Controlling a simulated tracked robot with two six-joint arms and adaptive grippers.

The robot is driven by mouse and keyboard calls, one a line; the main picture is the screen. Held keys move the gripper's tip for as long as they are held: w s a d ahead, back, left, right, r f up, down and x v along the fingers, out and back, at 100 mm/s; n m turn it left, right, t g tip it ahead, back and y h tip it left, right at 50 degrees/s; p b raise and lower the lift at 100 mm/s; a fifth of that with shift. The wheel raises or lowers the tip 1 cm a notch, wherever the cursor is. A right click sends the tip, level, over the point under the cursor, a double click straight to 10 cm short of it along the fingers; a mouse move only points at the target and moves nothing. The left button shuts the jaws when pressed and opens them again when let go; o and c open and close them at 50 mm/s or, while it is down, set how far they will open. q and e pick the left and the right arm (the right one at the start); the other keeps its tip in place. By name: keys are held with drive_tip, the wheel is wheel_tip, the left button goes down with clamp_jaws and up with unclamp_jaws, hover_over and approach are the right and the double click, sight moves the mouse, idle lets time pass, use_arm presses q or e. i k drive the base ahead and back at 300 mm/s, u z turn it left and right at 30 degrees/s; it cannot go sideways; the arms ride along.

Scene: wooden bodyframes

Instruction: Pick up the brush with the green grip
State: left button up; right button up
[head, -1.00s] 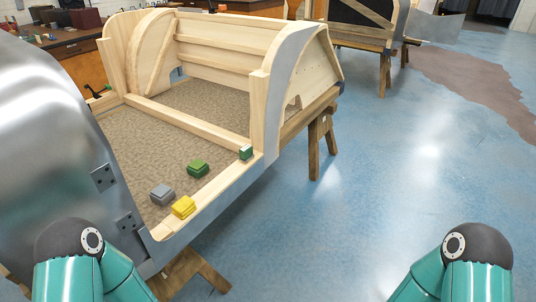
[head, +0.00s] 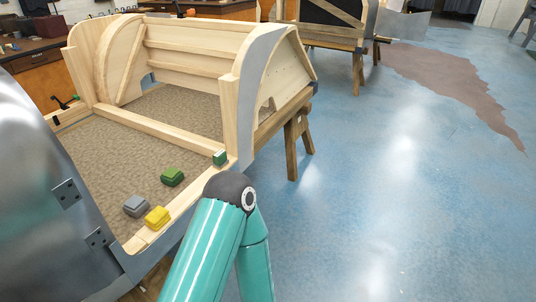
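I cannot make out a brush for certain. Neither shows a clear handle. One of my teal arms rises at the bottom middle, showing its dark joint. Neither gripper is in view.
A grey block (head: 137,205) and a yellow block (head: 158,217) sit near the front corner of the wooden bodyframe (head: 180,124). A curved metal panel (head: 40,210) stands at the left. The blue floor (head: 400,190) at the right is mostly clear.

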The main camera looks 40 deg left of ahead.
sight(220, 159)
drive_tip(key=z, duration=0.5)
drive_tip(key=i, duration=2.25)
drive_tip(key=z, duration=0.35)
drive_tip(key=i, duration=0.5)
drive_tip(key=u, duration=2.25)
drive_tip(key=i, duration=0.25)
drive_tip(key=u, duration=2.35)
drive_tip(key=k, duration=0.3)
